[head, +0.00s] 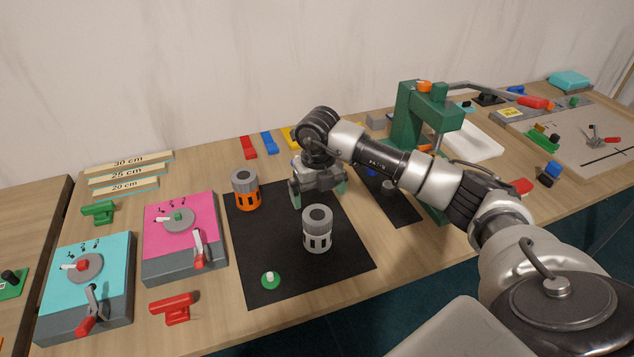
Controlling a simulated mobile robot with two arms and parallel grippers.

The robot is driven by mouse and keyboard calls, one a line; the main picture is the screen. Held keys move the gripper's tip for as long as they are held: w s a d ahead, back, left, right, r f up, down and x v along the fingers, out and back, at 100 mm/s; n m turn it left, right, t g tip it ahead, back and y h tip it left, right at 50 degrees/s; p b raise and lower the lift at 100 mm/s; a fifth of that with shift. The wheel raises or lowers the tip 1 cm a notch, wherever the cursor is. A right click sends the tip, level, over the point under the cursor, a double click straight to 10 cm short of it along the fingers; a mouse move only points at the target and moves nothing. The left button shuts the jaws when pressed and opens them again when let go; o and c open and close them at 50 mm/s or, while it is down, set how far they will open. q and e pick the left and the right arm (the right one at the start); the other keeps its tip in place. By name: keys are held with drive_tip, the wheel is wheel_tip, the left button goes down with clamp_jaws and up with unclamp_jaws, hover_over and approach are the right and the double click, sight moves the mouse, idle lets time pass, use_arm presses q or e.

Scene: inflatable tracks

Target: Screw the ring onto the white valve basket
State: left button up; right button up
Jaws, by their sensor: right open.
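The white valve basket (317,239) stands upright on the black mat (345,262), with slots around its side. A grey ring (317,214) with a dark centre sits on top of it; I cannot tell how tightly it is seated. An orange valve basket (247,199) with a grey top stands upright further left on the mat. My right gripper (319,196) points down behind the white basket, with green-tipped fingers spread apart. Nothing shows between the fingers, though the basket's top partly covers that area. My left gripper is out of view.
A green round piece (270,280) lies at the mat's front. Pink (181,218) and teal (85,270) boxes with levers stand to the left, with a red clamp (174,308) in front. A green press (407,118) stands behind my right arm. The mat's front right is clear.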

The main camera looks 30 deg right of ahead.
sight(317, 214)
wheel_tip(317, 214, down, 7)
drive_tip(key=shift+a+p, duration=0.1)
drive_tip(key=shift+p, duration=0.65)
drive_tip(key=shift+f, duration=0.7)
drive_tip(key=c, duration=0.9)
